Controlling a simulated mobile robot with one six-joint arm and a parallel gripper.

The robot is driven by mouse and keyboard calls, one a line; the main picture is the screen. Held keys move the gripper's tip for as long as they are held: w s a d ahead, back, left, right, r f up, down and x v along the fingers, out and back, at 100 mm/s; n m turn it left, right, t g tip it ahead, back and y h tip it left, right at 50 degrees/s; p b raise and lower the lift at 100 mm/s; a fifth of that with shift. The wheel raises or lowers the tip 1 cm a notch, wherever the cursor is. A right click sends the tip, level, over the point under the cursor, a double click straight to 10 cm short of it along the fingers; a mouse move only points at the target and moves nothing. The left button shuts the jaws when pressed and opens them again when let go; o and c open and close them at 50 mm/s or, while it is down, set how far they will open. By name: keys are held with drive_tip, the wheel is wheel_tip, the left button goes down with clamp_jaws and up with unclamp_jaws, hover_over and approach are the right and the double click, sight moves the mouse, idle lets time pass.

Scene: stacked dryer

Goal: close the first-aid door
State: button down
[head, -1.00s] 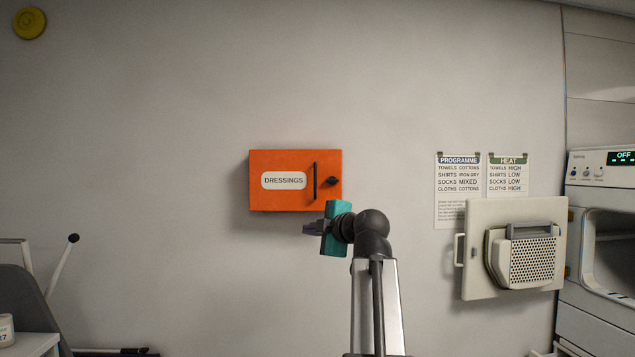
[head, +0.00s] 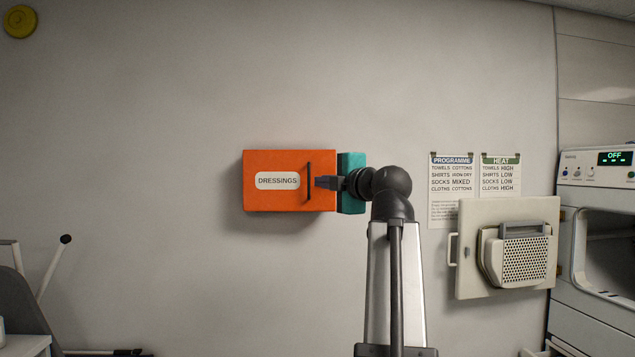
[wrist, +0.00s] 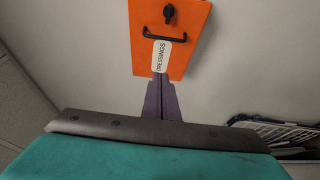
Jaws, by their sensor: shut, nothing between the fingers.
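The first-aid cabinet's orange door (head: 275,160) is on the wall in the head view. It carries a white DRESSINGS label, a dark bar handle (head: 308,182) and a dark knob (wrist: 168,13). The door looks nearly face-on, and I cannot tell whether it stands ajar. In the wrist view my shut purple fingers (wrist: 161,78) line up with the door's label end. Contact cannot be told. The knob is mostly hidden in the head view.
A white dryer (head: 595,230) stands at the right, with an open pale door and vent (head: 507,255) beside it. Two posters (head: 475,185) hang above that door. The wall around the cabinet is bare. A basket-like object (wrist: 285,135) shows lower right in the wrist view.

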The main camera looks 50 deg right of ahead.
sight(312, 179)
drive_tip(key=d+p+x, duration=0.1)
drive_tip(key=p+x, duration=0.2)
drive_tip(key=x, duration=0.3)
drive_tip(key=s+d+p+x, duration=0.1)
drive_tip(key=p+x, duration=0.2)
drive_tip(key=x, duration=0.3)
drive_tip(key=shift+w+d, duration=0.3)
drive_tip(key=shift+d, duration=0.2)
drive_tip(key=shift+f, duration=0.15)
drive_tip(key=d+b, duration=0.2)
drive_tip(key=b, duration=0.1)
drive_tip(key=w+d+b, duration=0.1)
drive_tip(key=d+b, duration=0.1)
drive_tip(key=w+d+b, duration=0.1)
drive_tip(key=b, duration=0.2)
drive_tip(key=shift+w+d+b, duration=0.2)
drive_tip(key=shift+d+b, duration=0.1)
drive_tip(key=shift+d, duration=0.1)
drive_tip(key=shift+a, duration=0.1)
idle(0.3)
